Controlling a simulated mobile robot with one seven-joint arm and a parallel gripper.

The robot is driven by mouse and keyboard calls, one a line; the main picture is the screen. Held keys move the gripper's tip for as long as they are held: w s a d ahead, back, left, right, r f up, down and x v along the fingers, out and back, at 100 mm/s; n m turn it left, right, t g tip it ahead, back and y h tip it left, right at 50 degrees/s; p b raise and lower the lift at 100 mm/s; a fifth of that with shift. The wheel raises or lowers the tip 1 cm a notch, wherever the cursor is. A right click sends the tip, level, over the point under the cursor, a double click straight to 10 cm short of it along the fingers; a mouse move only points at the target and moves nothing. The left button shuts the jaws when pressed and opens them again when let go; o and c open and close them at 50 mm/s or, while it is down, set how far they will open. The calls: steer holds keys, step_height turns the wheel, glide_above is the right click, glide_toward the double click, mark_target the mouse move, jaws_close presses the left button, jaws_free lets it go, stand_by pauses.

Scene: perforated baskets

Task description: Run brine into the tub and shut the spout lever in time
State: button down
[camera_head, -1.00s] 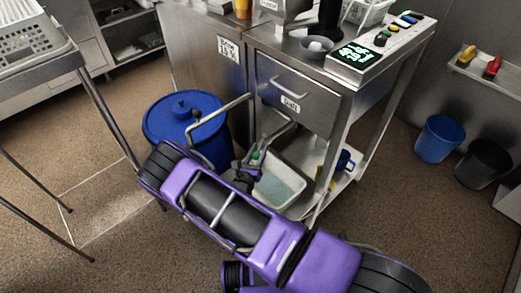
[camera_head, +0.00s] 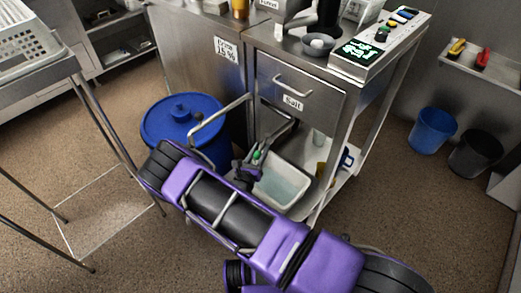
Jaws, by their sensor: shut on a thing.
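The tub (camera_head: 306,194) is a pale rectangular container on the low shelf of the steel stand. Greenish-clear liquid lies in it, with the rim standing above the surface. My gripper (camera_head: 254,164) is at the tub's back left corner, shut on a small part with a green knob (camera_head: 257,155), which looks like the spout lever. My arm and the jaws hide most of the lever and the spout mouth. I cannot tell whether liquid is running.
A blue lidded drum (camera_head: 182,113) stands left of the stand, under a bent metal pipe (camera_head: 222,116). A wire-legged table (camera_head: 75,68) is at left. Blue (camera_head: 432,130) and black (camera_head: 475,153) buckets stand at right.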

steer(key=c, duration=0.6)
jaws_free()
steer(key=shift+o, duration=0.2)
steer(key=shift+s, duration=0.1)
steer(key=p+v, duration=0.1)
steer(key=v, duration=1.6)
steer(key=shift+s, duration=0.15)
